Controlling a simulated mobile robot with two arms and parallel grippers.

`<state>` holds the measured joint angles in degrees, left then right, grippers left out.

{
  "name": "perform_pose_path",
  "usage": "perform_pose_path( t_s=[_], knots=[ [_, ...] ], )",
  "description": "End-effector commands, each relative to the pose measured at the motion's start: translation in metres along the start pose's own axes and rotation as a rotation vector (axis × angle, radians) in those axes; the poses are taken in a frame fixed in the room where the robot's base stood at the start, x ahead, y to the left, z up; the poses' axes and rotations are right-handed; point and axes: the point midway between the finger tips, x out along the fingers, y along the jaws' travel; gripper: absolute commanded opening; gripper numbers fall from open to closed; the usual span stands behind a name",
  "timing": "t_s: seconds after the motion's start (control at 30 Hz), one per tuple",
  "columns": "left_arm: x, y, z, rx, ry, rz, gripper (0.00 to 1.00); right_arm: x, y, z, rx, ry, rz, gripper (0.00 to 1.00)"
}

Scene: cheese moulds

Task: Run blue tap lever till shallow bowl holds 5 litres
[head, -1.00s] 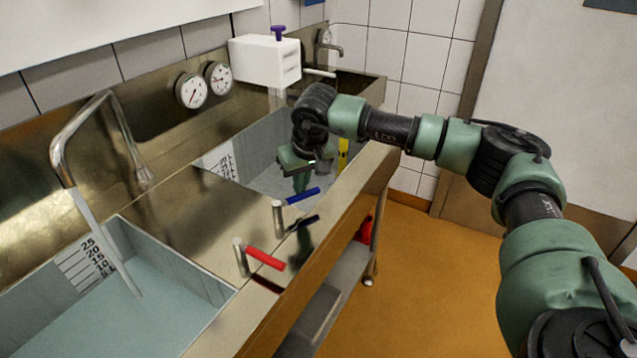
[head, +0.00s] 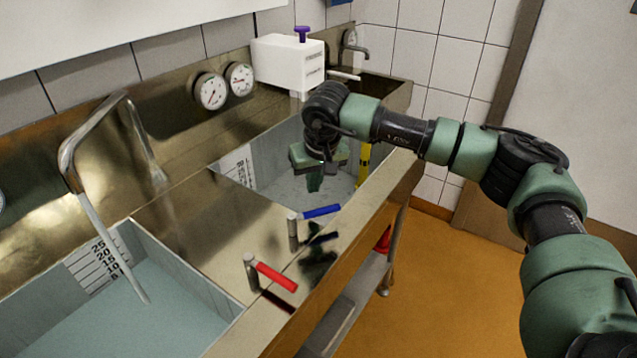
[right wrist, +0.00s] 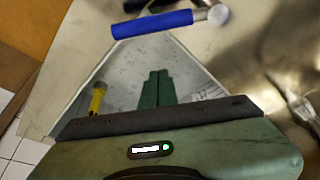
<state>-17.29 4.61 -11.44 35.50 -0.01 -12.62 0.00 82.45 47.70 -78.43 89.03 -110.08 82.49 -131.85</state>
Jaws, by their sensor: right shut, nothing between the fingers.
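The blue tap lever (head: 322,211) sits on a metal post at the front of the steel counter. It also shows in the right wrist view (right wrist: 152,24). My right gripper (head: 316,182) is shut and empty, over the right-hand basin beyond the lever and apart from it. Its closed green fingers (right wrist: 157,88) show in the right wrist view. I cannot tell which is the shallow bowl. My left gripper is not in view.
A red lever (head: 277,277) stands nearer, left of the blue one. A curved spout (head: 88,130) pours a stream into the left basin. A white box (head: 285,62) with a purple knob and two gauges (head: 211,91) are at the back. Orange floor lies right.

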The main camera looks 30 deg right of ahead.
Motion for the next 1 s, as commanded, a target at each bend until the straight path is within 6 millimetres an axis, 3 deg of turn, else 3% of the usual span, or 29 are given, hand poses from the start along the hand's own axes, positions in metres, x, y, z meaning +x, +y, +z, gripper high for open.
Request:
perform_pose_path(
  t_s=[0.1,0.2,0.53,0.7,1.0],
  knots=[
    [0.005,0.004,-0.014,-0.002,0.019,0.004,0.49,-0.018,0.001,-0.001,0.002,0.006,-0.002,0.00],
    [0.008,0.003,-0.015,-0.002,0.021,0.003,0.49,-0.033,0.001,-0.001,0.002,0.007,-0.002,0.00],
    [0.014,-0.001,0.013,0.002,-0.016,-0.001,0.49,-0.085,0.002,-0.001,0.002,0.005,-0.001,0.00],
    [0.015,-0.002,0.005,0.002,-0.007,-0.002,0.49,-0.096,0.002,0.000,0.001,0.003,-0.001,0.00],
    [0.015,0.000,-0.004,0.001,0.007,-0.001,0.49,-0.097,0.003,0.000,0.002,0.002,0.000,0.00]
  ],
)
